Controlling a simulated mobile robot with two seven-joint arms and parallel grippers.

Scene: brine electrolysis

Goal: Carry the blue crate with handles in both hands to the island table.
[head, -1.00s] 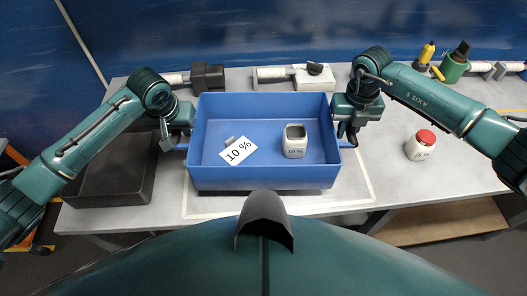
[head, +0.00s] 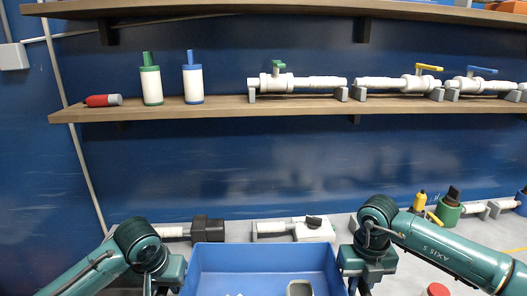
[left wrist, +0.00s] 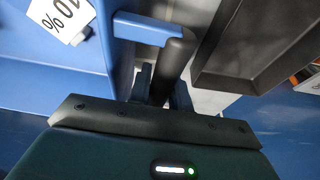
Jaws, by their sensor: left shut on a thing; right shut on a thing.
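The blue crate (head: 263,259) is at the bottom of the head view, its near part cut off by the frame edge. A white card marked 10 % (left wrist: 62,14) lies in the crate in the left wrist view. My left gripper (head: 166,286) is at the crate's left side; in the left wrist view its fingers (left wrist: 157,88) are shut on the crate's handle (left wrist: 140,29). My right gripper (head: 362,284) is shut at the right side, where the handle is out of frame. The island table is not identifiable here.
A dark tray (left wrist: 226,75) lies close beside the left handle. Behind the crate are a black block (head: 207,229) and a white fitting (head: 314,230). A red-capped jar (head: 438,289) stands right. A wall shelf (head: 220,106) holds bottles and valve pipes.

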